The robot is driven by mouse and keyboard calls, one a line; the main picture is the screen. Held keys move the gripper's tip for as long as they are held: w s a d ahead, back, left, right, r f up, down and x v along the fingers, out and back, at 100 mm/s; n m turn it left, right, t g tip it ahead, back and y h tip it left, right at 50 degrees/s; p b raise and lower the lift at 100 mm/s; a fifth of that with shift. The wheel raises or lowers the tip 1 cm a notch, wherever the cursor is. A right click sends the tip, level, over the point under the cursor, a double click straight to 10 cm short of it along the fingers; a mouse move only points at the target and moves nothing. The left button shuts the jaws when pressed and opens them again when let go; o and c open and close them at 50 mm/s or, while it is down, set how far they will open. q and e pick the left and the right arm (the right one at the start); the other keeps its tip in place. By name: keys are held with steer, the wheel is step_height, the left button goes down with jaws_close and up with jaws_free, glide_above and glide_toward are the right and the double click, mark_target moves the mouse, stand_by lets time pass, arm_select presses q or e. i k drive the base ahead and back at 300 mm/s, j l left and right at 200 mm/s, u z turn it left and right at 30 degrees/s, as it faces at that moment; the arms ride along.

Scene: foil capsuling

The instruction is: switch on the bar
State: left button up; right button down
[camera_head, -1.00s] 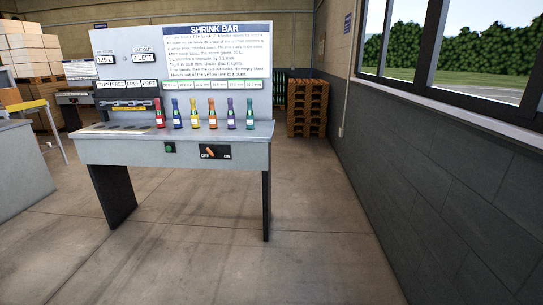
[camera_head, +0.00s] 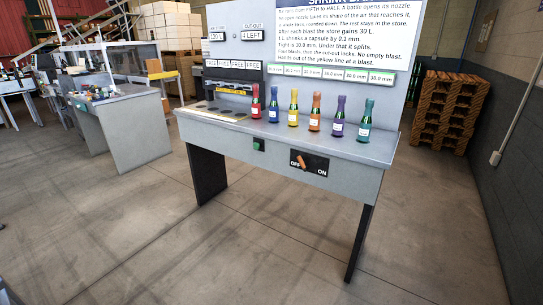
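The shrink bar is a grey bench (camera_head: 277,140) with an upright panel (camera_head: 290,45) behind it. On its front face is a black switch plate (camera_head: 317,164) marked OFF and ON. Its orange lever (camera_head: 302,161) leans toward OFF. A green button (camera_head: 258,145) sits left of the plate. Several coloured bottles (camera_head: 314,113) stand in a row on the bench top. A display on the panel reads 4 LEFT (camera_head: 252,34). Neither of my grippers shows in the head view.
Open concrete floor (camera_head: 120,230) lies in front of the bench. Another grey table (camera_head: 125,128) with small items stands to the left. Stacked brown pallets (camera_head: 440,110) stand behind at the right, near the dark wall (camera_head: 500,140). Cardboard boxes (camera_head: 165,25) are at the back.

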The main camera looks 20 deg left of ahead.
mark_target(301, 161)
steer(key=i+j+u, duration=0.35)
steer(key=i+u, duration=0.3)
steer(key=i+j+u, duration=0.1)
steer(key=i+u, duration=0.25)
steer(key=i+j+z, duration=0.25)
steer(key=i+j, duration=0.5)
steer(key=j, duration=0.15)
